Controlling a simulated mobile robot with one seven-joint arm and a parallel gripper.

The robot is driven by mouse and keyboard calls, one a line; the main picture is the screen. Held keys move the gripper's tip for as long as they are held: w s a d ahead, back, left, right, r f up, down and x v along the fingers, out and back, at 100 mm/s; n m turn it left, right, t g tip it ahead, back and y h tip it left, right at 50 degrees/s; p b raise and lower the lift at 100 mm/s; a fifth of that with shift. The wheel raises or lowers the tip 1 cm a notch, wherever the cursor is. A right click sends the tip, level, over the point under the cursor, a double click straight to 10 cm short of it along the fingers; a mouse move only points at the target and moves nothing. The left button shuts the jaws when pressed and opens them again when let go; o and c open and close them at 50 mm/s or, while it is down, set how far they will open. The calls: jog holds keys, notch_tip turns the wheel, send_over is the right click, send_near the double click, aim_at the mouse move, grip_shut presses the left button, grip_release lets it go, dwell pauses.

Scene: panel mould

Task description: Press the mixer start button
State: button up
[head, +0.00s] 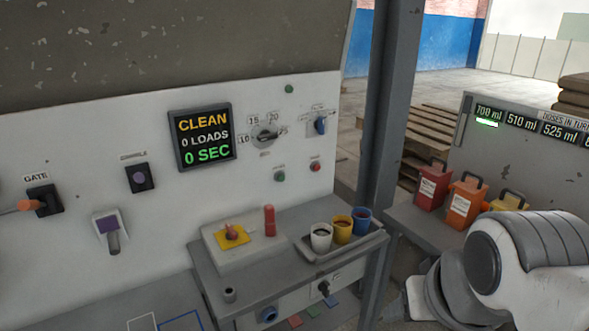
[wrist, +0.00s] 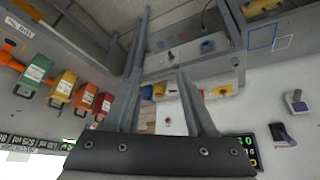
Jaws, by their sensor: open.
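On the white control panel (head: 80,130) in the head view, a green round button (head: 279,176) sits beside a red round button (head: 315,166). Small labels above both are too small to read, so I cannot tell which is the mixer start. A small green round part (head: 289,89) is higher up. The display (head: 203,137) reads CLEAN, 0 LOADS, 0 SEC. My gripper (wrist: 160,75) shows in the wrist view, its two fingers apart with nothing held between them. It is apart from the panel. In the head view my arm fills the lower right and the fingers are hidden.
A bench below the panel holds a grey box with a red button on yellow (head: 232,236) and a tray (head: 345,250) of cups. A grey post (head: 385,110) stands right of the panel. Coloured canisters (head: 465,200) stand on the right. A dial (head: 265,134) is above the buttons.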

grip_shut()
dwell(1.4)
